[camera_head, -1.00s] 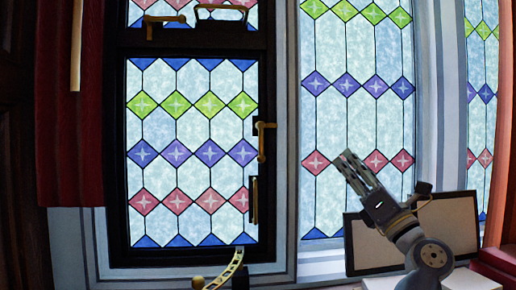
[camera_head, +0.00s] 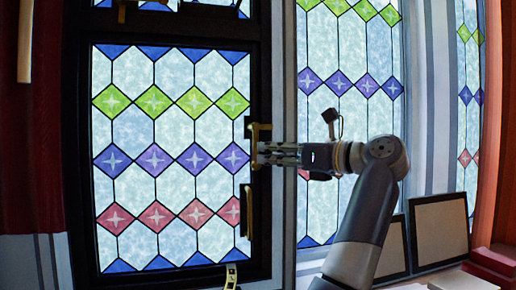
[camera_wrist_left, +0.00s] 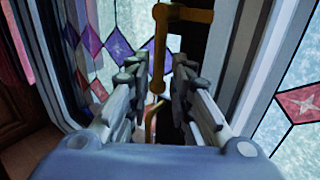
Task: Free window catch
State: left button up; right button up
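The brass window catch (camera_head: 254,134) sits on the right edge of the dark frame of the stained-glass window (camera_head: 170,130). My left gripper (camera_head: 264,154) is at the catch's lower part, pointing left at the frame. In the left wrist view, the two fingers of the gripper (camera_wrist_left: 158,88) stand apart on either side of the downward arm of the catch (camera_wrist_left: 159,55). I cannot tell whether either finger touches it. The fingers partly hide the catch in the head view. My right gripper is not in view.
A brass window stay (camera_head: 231,277) shows at the bottom of the frame. Dark-edged boards (camera_head: 440,229) lean at the lower right. A red curtain (camera_head: 32,150) hangs at the left.

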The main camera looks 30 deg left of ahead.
aim_at(258, 153)
pick_arm(q)
jog(key=a, duration=0.4)
jog(key=shift+w+a+p, duration=0.15)
jog(key=shift+p, duration=0.2)
jog(key=shift+a+f, duration=0.1)
jog(key=shift+a, duration=0.45)
jog(key=shift+d, duration=0.2)
jog(key=shift+w+a, duration=0.1)
grip_shut()
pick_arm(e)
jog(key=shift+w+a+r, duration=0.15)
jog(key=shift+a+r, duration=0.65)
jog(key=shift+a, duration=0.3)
